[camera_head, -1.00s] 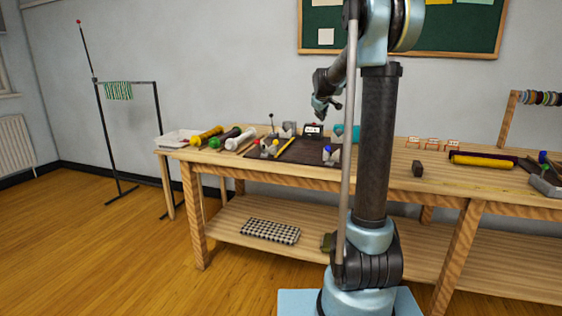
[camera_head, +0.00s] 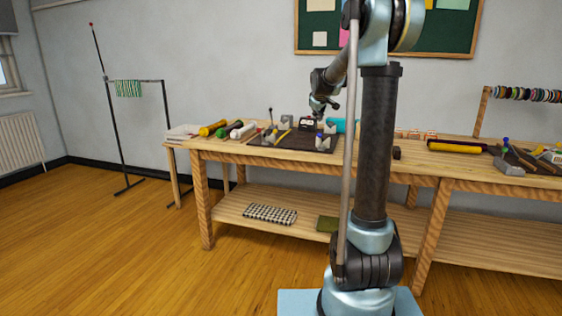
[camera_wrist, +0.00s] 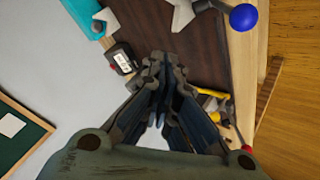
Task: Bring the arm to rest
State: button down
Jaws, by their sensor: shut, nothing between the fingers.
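My gripper (camera_head: 318,110) hangs at the end of my folded arm, in the middle of the head view, in line with the back part of the workbench. In the wrist view my gripper (camera_wrist: 162,88) is shut, its fingers together with nothing between them. Beyond the fingers lies a dark brown mat (camera_wrist: 185,55) on the bench. No object touches the gripper in either view.
The wooden workbench (camera_head: 270,158) carries rolled fabrics (camera_head: 213,128), a small dark box with a white label (camera_wrist: 122,60) and a blue ball (camera_wrist: 243,17). A green board (camera_head: 400,28) hangs behind. A thin rack (camera_head: 140,80) stands left. The floor in front is clear.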

jog(key=s+d+f+m+g, duration=0.1)
jog(key=s+f+m+g, duration=0.15)
jog(key=s, duration=1.25)
jog(key=s+d+f+m+g, duration=0.1)
jog(key=s+f, duration=0.3)
jog(key=s, duration=1)
jog(key=s+f+m+g, duration=0.1)
jog(key=s+f, duration=0.4)
jog(key=s, duration=0.4)
jog(key=s+f+m+g, duration=0.1)
jog(key=s+f, duration=0.5)
jog(key=s, duration=0.3)
jog(key=s+f+m+g+y, duration=0.1)
jog(key=s+f+m, duration=0.1)
jog(key=s+f, duration=0.4)
jog(key=s, duration=0.3)
jog(key=shift+a, duration=0.3)
jog(key=shift+g, duration=0.25)
jog(key=shift+w+f, duration=0.15)
jog(key=shift+w, duration=0.2)
